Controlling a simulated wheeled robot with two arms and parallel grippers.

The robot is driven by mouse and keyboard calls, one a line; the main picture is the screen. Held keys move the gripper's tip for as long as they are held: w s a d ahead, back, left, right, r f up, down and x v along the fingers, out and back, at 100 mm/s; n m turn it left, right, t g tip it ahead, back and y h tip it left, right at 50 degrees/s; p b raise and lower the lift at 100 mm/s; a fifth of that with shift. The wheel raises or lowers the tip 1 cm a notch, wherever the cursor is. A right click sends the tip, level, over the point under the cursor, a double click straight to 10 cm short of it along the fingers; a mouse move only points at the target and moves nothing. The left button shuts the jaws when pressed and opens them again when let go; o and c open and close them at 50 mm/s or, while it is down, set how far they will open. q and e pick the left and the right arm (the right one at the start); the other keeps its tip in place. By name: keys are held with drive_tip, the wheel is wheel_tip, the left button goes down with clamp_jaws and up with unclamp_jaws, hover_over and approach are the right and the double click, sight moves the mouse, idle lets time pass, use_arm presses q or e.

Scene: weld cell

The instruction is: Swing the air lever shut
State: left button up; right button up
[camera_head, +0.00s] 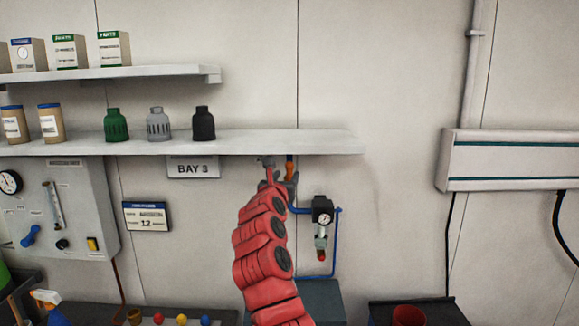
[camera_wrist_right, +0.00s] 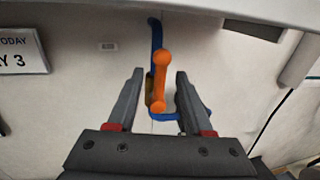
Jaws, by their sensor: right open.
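The orange air lever (camera_wrist_right: 160,80) stands upright in the right wrist view, with a round knob at its upper end, in front of a blue pipe (camera_wrist_right: 156,35) on the wall. My right gripper (camera_wrist_right: 160,76) is open, with one finger on each side of the lever and a visible gap to both. In the head view, a small part of the orange lever (camera_head: 290,166) shows under the lower shelf, beside my right gripper (camera_head: 279,172). My red right arm hides much of the valve there. My left gripper is not in view.
The lower shelf (camera_head: 330,142) runs just above my right gripper. A regulator with a gauge (camera_head: 322,214) hangs to the right on blue piping. The BAY 3 sign (camera_head: 193,169) is to the left. The wall further right is free up to a long white box (camera_head: 510,160).

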sight(289, 173)
drive_tip(key=shift+w+d+r+p, duration=0.1)
drive_tip(key=shift+w+d+p, duration=0.2)
drive_tip(key=shift+w+p, duration=0.5)
drive_tip(key=shift+w+d+p, duration=0.25)
drive_tip(key=shift+w+p, duration=0.1)
drive_tip(key=shift+w, duration=0.75)
drive_tip(key=shift+w+f, duration=0.2)
drive_tip(key=shift+w, duration=0.05)
clamp_jaws()
